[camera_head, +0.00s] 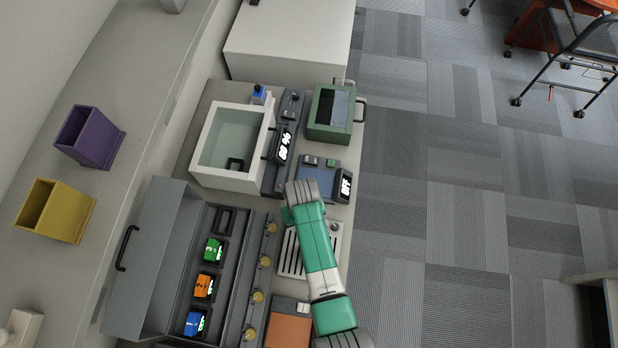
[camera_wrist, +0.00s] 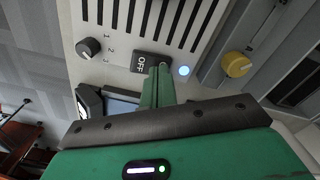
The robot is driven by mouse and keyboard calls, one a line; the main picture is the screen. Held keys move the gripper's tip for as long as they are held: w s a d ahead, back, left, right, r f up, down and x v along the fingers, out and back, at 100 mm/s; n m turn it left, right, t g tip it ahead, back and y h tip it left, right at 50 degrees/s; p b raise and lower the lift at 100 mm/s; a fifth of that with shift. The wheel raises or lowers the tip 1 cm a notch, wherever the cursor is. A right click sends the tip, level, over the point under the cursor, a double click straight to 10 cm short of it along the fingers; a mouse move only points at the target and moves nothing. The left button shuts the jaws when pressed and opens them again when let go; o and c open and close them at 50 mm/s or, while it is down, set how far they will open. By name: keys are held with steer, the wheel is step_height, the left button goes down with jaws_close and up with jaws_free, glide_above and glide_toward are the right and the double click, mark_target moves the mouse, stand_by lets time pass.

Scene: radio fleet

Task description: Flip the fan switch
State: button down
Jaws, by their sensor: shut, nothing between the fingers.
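The fan unit is a light panel with dark vent slots, seen in the head view (camera_head: 291,258) and in the wrist view (camera_wrist: 120,15). Its dark switch (camera_wrist: 140,58), marked OFF, sits below the slots in the wrist view. Beside the switch are a lit bluish-white round light (camera_wrist: 184,71) and a dark knob (camera_wrist: 88,48) with numbers 1 to 3. My gripper (camera_wrist: 160,72) is shut and empty, its green fingers at the lower edge of the switch. I cannot tell whether they touch it. In the head view my arm covers the switch.
An open grey case (camera_head: 165,265) with several coloured radios stands left of the fan. A blue unit (camera_head: 315,178) with an OFF display, a green box (camera_head: 330,112) and a white glass-walled box (camera_head: 200,150) lie behind. Yellow knobs (camera_wrist: 236,64) are close by.

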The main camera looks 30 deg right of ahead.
step_height(320, 180, up, 6)
steer(key=p, duration=0.5)
steer(key=shift+r, duration=0.15)
